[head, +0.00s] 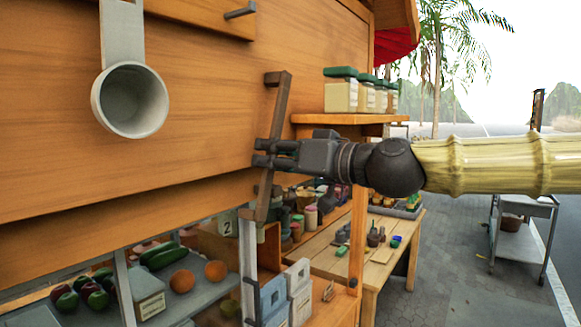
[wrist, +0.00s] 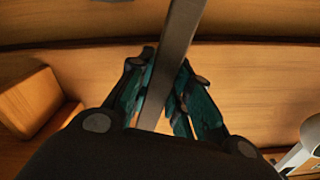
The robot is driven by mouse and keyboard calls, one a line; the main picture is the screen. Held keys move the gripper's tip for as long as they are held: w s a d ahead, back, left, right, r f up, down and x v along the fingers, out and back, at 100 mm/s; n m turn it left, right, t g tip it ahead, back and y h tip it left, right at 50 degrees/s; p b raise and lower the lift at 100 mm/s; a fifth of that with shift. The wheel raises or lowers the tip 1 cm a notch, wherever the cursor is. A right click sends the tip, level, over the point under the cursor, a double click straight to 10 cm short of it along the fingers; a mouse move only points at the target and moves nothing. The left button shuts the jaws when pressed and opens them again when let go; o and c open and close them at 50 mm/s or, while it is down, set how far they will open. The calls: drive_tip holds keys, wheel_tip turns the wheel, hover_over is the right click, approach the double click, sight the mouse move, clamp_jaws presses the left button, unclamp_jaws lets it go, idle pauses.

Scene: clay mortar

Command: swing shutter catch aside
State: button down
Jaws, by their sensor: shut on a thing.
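The shutter catch is a long brown bar (head: 279,112) with bent ends, standing slightly tilted against the wooden shutter panel (head: 190,110) in the head view. My gripper (head: 264,153) reaches in from the right and is shut on the bar near its middle. In the wrist view the bar (wrist: 172,60) runs between the two fingers of my gripper (wrist: 160,95), slanting up to the right. The part of the bar behind the fingers is hidden.
A grey metal cup (head: 130,100) hangs on the panel at left. A shelf (head: 345,118) with green-lidded jars (head: 341,90) sits just above my arm. Open pavement lies at right.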

drive_tip(key=shift+s+a+r+m, duration=0.4)
drive_tip(key=shift+s+m, duration=0.1)
drive_tip(key=shift+m, duration=0.2)
drive_tip(key=c, duration=1.3)
unclamp_jaws()
drive_tip(key=shift+s+d, duration=0.1)
drive_tip(key=v, duration=1.2)
drive_tip(key=shift+f, duration=0.1)
